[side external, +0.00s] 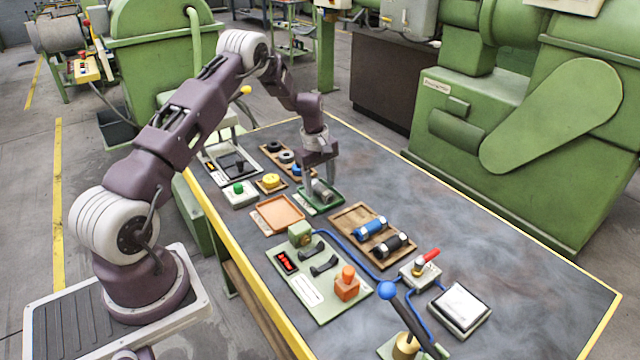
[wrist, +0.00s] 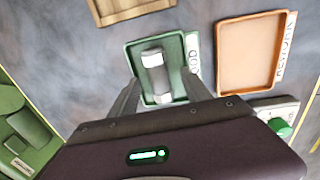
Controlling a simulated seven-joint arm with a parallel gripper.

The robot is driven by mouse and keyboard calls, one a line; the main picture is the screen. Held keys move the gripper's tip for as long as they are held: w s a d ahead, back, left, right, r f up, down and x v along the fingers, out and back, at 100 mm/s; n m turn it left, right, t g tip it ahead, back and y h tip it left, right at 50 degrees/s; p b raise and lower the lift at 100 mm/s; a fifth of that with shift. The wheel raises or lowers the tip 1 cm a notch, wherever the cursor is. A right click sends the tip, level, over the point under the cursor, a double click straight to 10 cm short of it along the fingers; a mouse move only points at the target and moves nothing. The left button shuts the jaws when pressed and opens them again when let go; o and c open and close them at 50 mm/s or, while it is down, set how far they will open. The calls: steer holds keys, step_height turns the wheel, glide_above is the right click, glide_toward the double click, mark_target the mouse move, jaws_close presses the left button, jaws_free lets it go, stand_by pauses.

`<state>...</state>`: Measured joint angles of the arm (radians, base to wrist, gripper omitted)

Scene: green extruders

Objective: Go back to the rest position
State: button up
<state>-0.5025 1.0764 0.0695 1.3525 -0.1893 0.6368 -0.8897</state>
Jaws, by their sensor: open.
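My gripper (side external: 318,178) is low over the green tray (side external: 325,208) near the middle of the table. In the wrist view, the gripper (wrist: 160,88) is open, with one finger on each side of a grey cylinder with pale ends (wrist: 157,74). The cylinder lies in the green tray (wrist: 133,52), whose label seems to read GOOD. Whether the fingers touch the cylinder or the tray cannot be told. The lower part of the cylinder is close to the gripper body.
An orange tray (side external: 277,213) marked REWORK is beside the green one. A wooden tray (side external: 350,218) holds a blue and a black cylinder. A green button box (side external: 238,194), a fixture plate (side external: 318,297) and a red-handled lever (side external: 424,264) stand nearby.

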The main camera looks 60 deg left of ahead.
steer(key=r, duration=0.6)
steer(key=shift+s+r, duration=0.1)
steer(key=shift+s, duration=0.2)
steer(key=s+d+r+m+t, duration=0.1)
steer(key=s+d+r+m, duration=0.2)
steer(key=d+r, duration=0.45)
steer(key=s+d+r+m+t, duration=0.1)
steer(key=s+d+r+m, duration=0.3)
steer(key=r, duration=0.7)
steer(key=s+d+r+m, duration=0.4)
steer(key=s+d+r, duration=0.3)
steer(key=s+d, duration=0.2)
steer(key=s+d+m+t, duration=0.1)
steer(key=s+d+m, duration=0.1)
steer(key=s, duration=0.6)
steer(key=s+d+f+m+t, duration=0.1)
steer(key=s+d+m, duration=0.2)
steer(key=s+m, duration=0.2)
steer(key=s, duration=0.3)
steer(key=shift+d+f, duration=0.3)
steer(key=shift+d, duration=0.05)
